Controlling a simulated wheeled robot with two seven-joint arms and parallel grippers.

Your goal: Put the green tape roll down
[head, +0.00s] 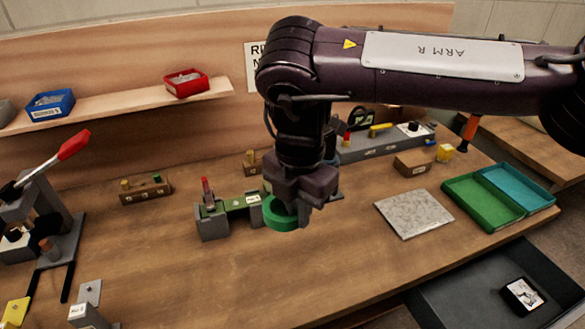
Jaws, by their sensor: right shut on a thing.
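The green tape roll (281,217) shows below my right gripper (296,210), near the middle of the wooden bench (230,270). My right gripper points down and is shut on the roll. The gripper body hides part of the roll's right side. I cannot tell whether the roll touches the bench top or is just above it. My left gripper is not in the picture.
A grey fixture with a green strip (237,204) stands close left of the roll. A speckled plate (413,213) and green tray (483,201) lie to the right. A red-handled press (42,200) stands left.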

